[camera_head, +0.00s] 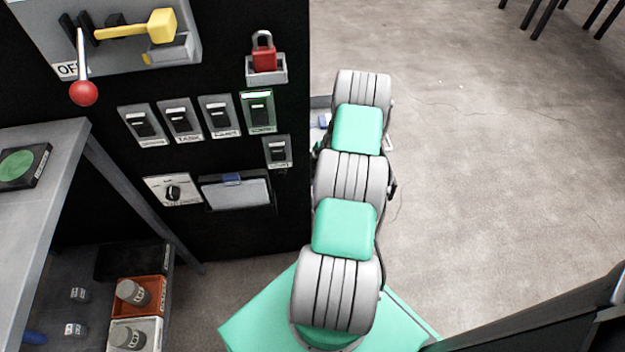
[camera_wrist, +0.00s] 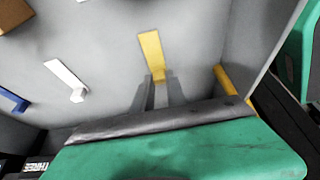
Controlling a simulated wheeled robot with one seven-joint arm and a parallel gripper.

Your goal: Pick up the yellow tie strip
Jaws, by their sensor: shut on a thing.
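The yellow tie strip (camera_wrist: 151,52) is a flat strip standing out from my fingertips in the wrist view. My gripper (camera_wrist: 160,84) is shut on its near end, with the two grey fingers on either side of it. The strip's far end is clear of the fingers. I cannot tell whether the strip still touches the grey surface behind it. In the head view my arm covers the gripper, and the strip does not show.
A white strip (camera_wrist: 66,78) and a blue strip (camera_wrist: 14,99) lie to the left on the grey surface. Another yellow piece (camera_wrist: 227,80) is close by on the right, near a wall. A black switch panel (camera_head: 215,165) stands beside my arm; open floor (camera_head: 500,180) lies right.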

